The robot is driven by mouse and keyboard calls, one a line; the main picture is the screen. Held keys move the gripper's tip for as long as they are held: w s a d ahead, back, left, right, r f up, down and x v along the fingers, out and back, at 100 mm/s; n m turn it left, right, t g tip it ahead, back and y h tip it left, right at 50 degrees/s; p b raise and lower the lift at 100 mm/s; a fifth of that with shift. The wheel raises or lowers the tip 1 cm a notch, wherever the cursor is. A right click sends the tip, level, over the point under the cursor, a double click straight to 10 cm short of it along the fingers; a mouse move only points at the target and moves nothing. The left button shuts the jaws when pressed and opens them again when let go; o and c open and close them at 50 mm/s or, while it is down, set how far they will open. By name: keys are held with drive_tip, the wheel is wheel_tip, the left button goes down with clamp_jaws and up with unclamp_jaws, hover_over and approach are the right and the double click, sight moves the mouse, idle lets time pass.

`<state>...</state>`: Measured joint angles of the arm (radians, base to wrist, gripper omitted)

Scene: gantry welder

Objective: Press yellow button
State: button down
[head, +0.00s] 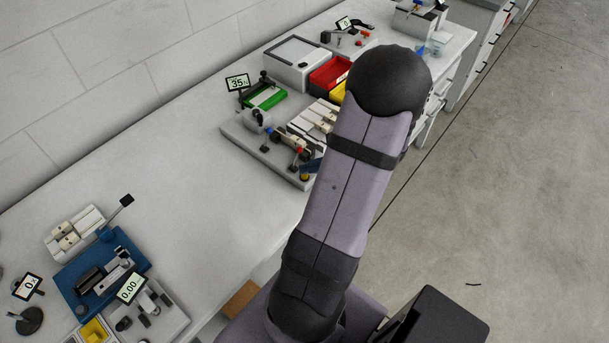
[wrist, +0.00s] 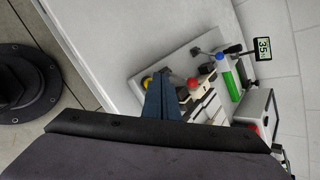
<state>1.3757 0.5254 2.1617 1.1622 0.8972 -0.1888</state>
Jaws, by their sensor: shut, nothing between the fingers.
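The yellow button (wrist: 147,82) shows as a small round yellow spot on the light grey panel (wrist: 135,88) in the wrist view. It is just left of my gripper's tips and partly covered by the blue fingers. My gripper (wrist: 161,77) is shut and empty, its fingers together over the panel. I cannot tell whether the fingers touch the button.
A red button (wrist: 193,82) is right of the fingers. White blocks (wrist: 207,103) and a green tray (wrist: 230,86) stand close by. A display reading 35 (head: 238,82) is behind the panel. The bench (head: 160,160) is clear between the panel and the blue-tray station (head: 122,240).

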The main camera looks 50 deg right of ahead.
drive_tip(key=shift+f+b, duration=0.45)
drive_tip(key=shift+b, duration=0.05)
idle(0.8)
drive_tip(key=shift+r, duration=0.15)
drive_tip(key=shift+r+p, duration=0.7)
drive_tip(key=shift+r, duration=0.05)
drive_tip(key=shift+r, duration=0.1)
drive_tip(key=shift+r+p, duration=1.95)
drive_tip(key=shift+r, duration=0.5)
